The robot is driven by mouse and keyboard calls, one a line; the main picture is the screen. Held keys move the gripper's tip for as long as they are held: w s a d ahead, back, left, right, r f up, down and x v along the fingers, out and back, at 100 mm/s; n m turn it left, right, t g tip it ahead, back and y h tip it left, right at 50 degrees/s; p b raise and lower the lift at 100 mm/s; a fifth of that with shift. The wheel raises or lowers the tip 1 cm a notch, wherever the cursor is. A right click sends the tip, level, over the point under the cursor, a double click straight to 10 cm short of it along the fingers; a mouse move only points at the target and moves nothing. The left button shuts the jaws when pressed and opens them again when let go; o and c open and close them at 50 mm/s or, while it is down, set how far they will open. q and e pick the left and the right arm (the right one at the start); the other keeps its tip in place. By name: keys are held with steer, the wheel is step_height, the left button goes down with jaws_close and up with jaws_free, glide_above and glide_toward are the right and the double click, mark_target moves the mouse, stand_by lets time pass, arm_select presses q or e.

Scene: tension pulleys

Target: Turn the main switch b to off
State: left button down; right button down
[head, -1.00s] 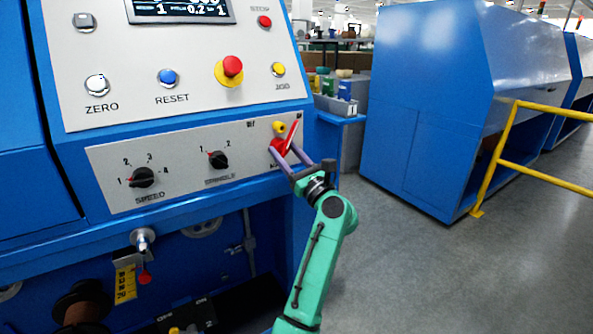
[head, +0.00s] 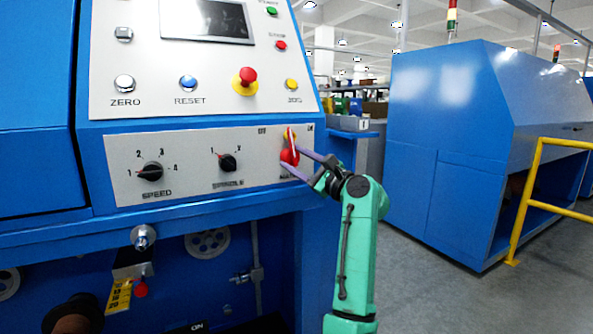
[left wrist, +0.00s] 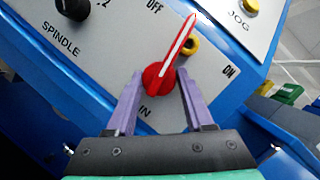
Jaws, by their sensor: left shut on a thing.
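The main switch is a red rotary knob (head: 292,146) with a white-striped handle, at the right end of the lower grey panel. It also shows in the left wrist view (left wrist: 167,72). Its handle points between the OFF and ON labels there, and nearly straight up in the head view. My left gripper (head: 288,160) is shut on the knob, its purple fingers on either side of it in the left wrist view (left wrist: 159,84). The label below the knob is partly hidden. The display (head: 206,20) is dark. My right gripper is not in view.
A yellow round part (left wrist: 192,44) sits just behind the handle. The black spindle knob (head: 228,162) and speed knob (head: 151,172) are to the left. Above are a red emergency button (head: 247,77) and other push buttons. A yellow rail (head: 528,200) stands at the right.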

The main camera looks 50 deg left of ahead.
arm_select(q)
steer(key=shift+n+g+h+b, duration=0.3)
steer(key=shift+n+b, duration=0.15)
steer(key=shift+n, duration=1.05)
steer(key=shift+r+n+h, duration=0.1)
steer(key=shift+n+h, duration=0.2)
steer(key=shift+n, duration=0.1)
steer(key=shift+r+n+g, duration=0.1)
steer(key=shift+n+g, duration=0.2)
steer(key=shift+n, duration=0.5)
steer(key=shift+w+n+h, duration=0.1)
steer(key=shift+n+h, duration=0.4)
steer(key=shift+n, duration=0.3)
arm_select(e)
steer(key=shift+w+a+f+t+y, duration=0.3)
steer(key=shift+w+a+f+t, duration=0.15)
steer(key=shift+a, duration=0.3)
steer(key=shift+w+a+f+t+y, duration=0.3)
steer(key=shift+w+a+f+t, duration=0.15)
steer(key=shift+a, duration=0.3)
arm_select(q)
steer(key=shift+r, duration=0.1)
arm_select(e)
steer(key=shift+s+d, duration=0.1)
arm_select(q)
steer(key=shift+c, duration=1.4)
jaws_free()
